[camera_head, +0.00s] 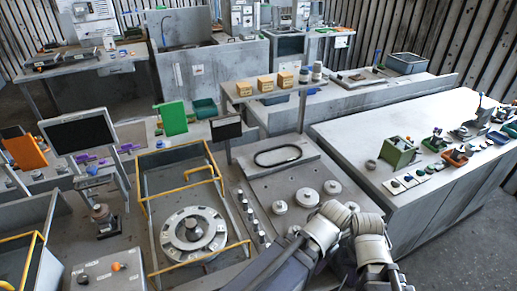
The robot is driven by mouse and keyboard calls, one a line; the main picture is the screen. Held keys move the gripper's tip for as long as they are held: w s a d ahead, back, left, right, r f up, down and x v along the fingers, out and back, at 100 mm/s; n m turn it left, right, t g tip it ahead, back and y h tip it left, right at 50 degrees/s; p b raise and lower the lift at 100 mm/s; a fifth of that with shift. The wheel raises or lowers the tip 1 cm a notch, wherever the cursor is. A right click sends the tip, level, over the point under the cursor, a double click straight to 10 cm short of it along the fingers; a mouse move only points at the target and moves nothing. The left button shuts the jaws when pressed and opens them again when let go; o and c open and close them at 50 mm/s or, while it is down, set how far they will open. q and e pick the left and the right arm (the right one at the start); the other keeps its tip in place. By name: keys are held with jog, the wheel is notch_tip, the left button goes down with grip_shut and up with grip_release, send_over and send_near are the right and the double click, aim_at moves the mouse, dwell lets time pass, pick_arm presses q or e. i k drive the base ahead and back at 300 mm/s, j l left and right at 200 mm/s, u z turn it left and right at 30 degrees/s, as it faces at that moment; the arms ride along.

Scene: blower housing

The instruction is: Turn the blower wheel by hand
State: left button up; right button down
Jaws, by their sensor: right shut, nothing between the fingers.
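A round pale blower wheel with a raised centre hub (194,232) lies flat inside a grey housing with yellow rails, left of the lower middle. Small dark openings or marks ring its face. My right gripper (352,213) is at the lower right with pale jointed arm parts around it. It is shut and empty. It is well to the right of the wheel and apart from it. Its fingertips are hard to make out. My left gripper does not show clearly.
A panel with pale round knobs (309,198) and a black oval ring (278,156) lies between the wheel and my right arm. Yellow rails (205,254) edge the housing. A white bench (395,122) with small parts stands right. A dark screen (77,133) stands left.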

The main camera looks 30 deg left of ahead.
aim_at(193, 236)
jog(key=k, duration=0.65)
jog(key=u, duration=1.1)
jog(key=l+u, duration=0.4)
jog(key=u, duration=0.15)
jog(key=k+l, duration=0.15)
jog(key=l, duration=0.2)
jog(key=i+u, duration=0.25)
jog(key=i+l+u, duration=0.15)
jog(key=i+u, duration=0.15)
jog(key=i, duration=0.1)
